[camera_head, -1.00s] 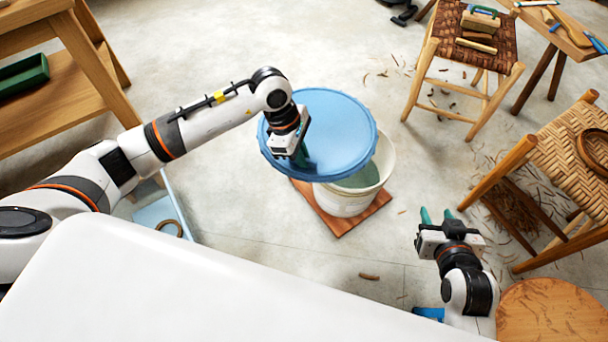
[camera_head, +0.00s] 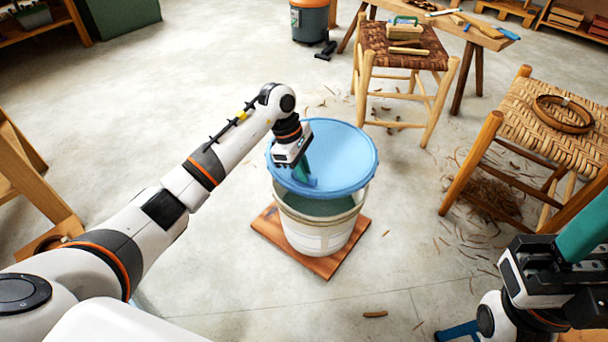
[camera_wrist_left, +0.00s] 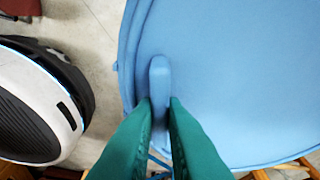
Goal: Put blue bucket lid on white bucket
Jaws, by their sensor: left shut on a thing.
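The round blue bucket lid (camera_head: 340,155) is held over the white bucket (camera_head: 318,232), apart from its rim at the front, where the dim inside shows. Whether the lid's far edge touches the rim is hidden. My left gripper (camera_head: 306,174) is shut on the lid's raised handle, near the lid's left side. In the left wrist view the green fingers (camera_wrist_left: 160,112) pinch the blue handle (camera_wrist_left: 159,78), and the lid (camera_wrist_left: 235,80) fills the right side. My right gripper (camera_head: 575,250) is at the lower right, away from the bucket; only one green finger shows clearly.
The bucket stands on a square reddish-brown board (camera_head: 272,233) on the concrete floor. A woven stool (camera_head: 405,42) and a woven-seat chair (camera_head: 550,125) stand to the right, with wood shavings scattered around. Floor left of the bucket is clear. A grey bin (camera_head: 310,20) stands at the back.

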